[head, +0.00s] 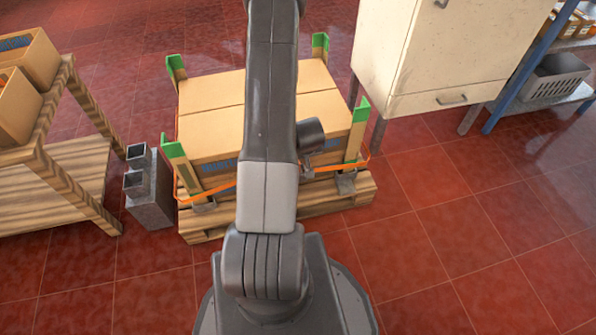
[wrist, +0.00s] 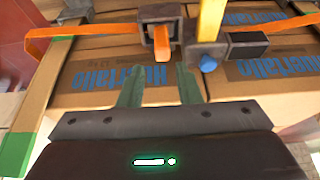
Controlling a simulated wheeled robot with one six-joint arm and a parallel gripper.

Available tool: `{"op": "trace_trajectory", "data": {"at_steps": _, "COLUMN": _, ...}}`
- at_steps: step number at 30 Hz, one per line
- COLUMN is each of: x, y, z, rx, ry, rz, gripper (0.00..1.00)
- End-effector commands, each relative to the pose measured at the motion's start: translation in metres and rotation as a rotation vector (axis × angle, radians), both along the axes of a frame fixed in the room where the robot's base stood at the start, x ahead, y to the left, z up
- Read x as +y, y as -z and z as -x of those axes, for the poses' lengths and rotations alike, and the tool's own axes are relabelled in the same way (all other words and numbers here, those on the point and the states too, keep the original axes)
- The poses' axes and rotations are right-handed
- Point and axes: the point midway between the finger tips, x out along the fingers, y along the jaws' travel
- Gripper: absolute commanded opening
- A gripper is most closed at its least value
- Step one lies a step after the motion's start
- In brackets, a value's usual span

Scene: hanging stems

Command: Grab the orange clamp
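In the wrist view an orange piece (wrist: 161,43), which looks like the orange clamp, sits in a square dark metal frame. An orange strap (wrist: 85,30) runs left from that frame. My gripper (wrist: 158,76) is open, its two grey-green fingers apart and pointing toward the clamp. The orange piece lies just beyond the fingertips, roughly in line with the gap between them. I see nothing between the fingers except the box face behind. In the head view my arm covers the gripper and most of the strap's front, so I cannot make out the clamp there.
Cardboard boxes (head: 210,95) with green-topped corner posts stand on a wooden pallet (head: 345,200). A grey block (head: 150,195), wooden rack (head: 55,190) and cream cabinet (head: 440,50) stand around.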

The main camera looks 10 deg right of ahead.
Motion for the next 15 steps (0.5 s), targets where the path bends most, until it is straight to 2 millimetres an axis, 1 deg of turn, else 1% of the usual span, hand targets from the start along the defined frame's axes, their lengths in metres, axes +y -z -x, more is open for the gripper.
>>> {"op": "trace_trajectory", "data": {"at_steps": 1, "x": 0.000, "y": 0.014, "z": -0.004, "rx": 0.002, "ry": 0.001, "rz": 0.000, "gripper": 0.31}}
{"op": "trace_trajectory", "data": {"at_steps": 3, "x": 0.001, "y": 0.026, "z": -0.008, "rx": 0.002, "ry": 0.001, "rz": 0.000, "gripper": 0.31}}
{"op": "trace_trajectory", "data": {"at_steps": 6, "x": 0.001, "y": 0.037, "z": -0.014, "rx": 0.002, "ry": 0.000, "rz": 0.000, "gripper": 0.31}}
{"op": "trace_trajectory", "data": {"at_steps": 13, "x": 0.001, "y": 0.049, "z": -0.019, "rx": 0.001, "ry": 0.000, "rz": 0.000, "gripper": 0.31}}
{"op": "trace_trajectory", "data": {"at_steps": 15, "x": 0.002, "y": 0.056, "z": -0.020, "rx": 0.002, "ry": 0.000, "rz": 0.000, "gripper": 0.31}}
